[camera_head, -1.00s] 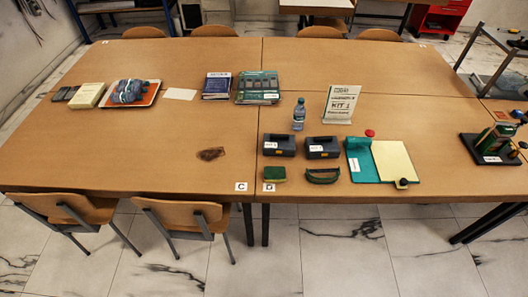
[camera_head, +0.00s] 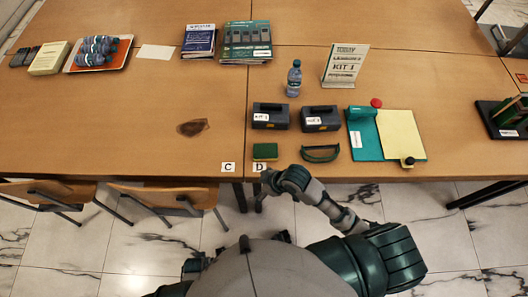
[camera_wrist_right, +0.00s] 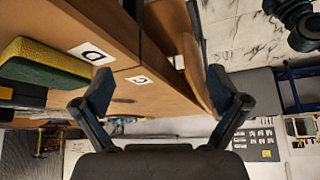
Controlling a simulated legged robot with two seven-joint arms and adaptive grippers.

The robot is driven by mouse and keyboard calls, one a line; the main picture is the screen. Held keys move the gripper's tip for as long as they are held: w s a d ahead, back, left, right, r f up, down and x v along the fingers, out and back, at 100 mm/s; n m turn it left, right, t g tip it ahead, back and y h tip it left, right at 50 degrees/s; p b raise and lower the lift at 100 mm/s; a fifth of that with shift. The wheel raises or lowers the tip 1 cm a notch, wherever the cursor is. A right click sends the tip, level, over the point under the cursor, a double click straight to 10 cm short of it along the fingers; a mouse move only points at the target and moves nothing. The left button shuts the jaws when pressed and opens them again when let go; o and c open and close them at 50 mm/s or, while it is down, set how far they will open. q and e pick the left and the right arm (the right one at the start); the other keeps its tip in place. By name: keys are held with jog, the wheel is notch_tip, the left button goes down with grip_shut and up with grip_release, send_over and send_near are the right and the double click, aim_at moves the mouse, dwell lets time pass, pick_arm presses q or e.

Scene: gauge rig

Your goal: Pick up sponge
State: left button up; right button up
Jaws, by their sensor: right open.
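The sponge (camera_head: 265,151), green with a yellow side, lies on the table near its front edge, just behind the card marked D. In the right wrist view the sponge (camera_wrist_right: 44,66) is at the left, outside the space between the fingers. My right gripper (camera_head: 263,184) is at the table's front edge, in front of the sponge and apart from it. In the right wrist view this gripper (camera_wrist_right: 160,95) has its two fingers spread with nothing between them. I cannot make out my left gripper.
A green curved-handled tool (camera_head: 320,153) lies right of the sponge. Two grey boxes (camera_head: 270,116) (camera_head: 320,118) stand behind, with a bottle (camera_head: 294,79) beyond. Chairs (camera_head: 165,198) stand at the front left.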

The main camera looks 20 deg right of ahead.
jog(key=w+r+n, duration=0.1)
jog(key=w, duration=0.1)
jog(key=w+d+r+n+g, duration=0.1)
jog(key=w+n, duration=0.1)
jog(key=w+d+r+n, duration=0.1)
jog(key=w+r+n, duration=0.1)
jog(key=shift+w+g, duration=0.1)
jog(key=shift+g, duration=0.3)
jog(key=w+d+r+h, duration=0.1)
jog(key=w+d+r, duration=0.3)
jog(key=d, duration=0.1)
jog(key=g, duration=0.1)
send_near(266, 150)
jog(key=x, duration=0.1)
jog(key=b+x, duration=0.2)
jog(key=x, duration=0.1)
jog(key=shift+w, duration=0.35)
jog(key=shift+a+f, duration=0.35)
jog(key=shift+f, duration=0.2)
jog(key=x, duration=0.3)
jog(key=b+x, duration=0.1)
jog(key=shift+s+d+f, duration=0.1)
jog(key=shift+s+f, duration=0.2)
jog(key=shift+f, duration=0.25)
pick_arm(q)
jog(key=w+r, duration=0.3)
jog(key=r, duration=0.4)
jog(key=shift+d+r, duration=0.15)
jog(key=shift+d, duration=0.3)
